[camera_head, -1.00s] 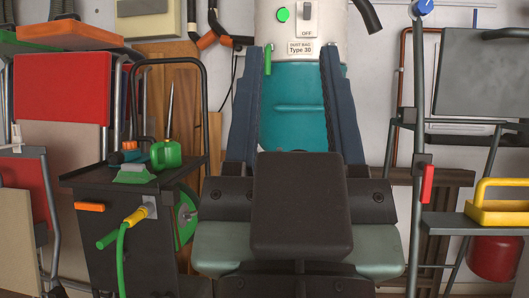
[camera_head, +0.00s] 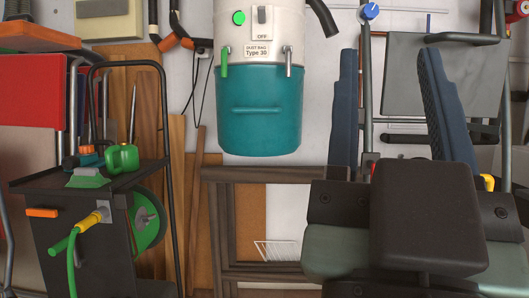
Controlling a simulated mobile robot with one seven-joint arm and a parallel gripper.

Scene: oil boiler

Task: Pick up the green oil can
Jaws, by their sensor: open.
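The green oil can (camera_head: 122,159) stands upright on the top tray of a black cart (camera_head: 38,184) at the left. Its thin grey spout points up. My gripper (camera_head: 390,58) is at the right of the picture, with two long blue-grey fingers pointing up and well apart. Nothing is between them. The gripper is far to the right of the can and not touching it.
On the tray also lie a green brush-like item (camera_head: 88,178) and an orange-and-teal tool (camera_head: 85,157). The cart's black tube handle rises around the can. A green hose with yellow fitting (camera_head: 90,222) hangs at its front. A teal dust collector (camera_head: 258,115) is at centre.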

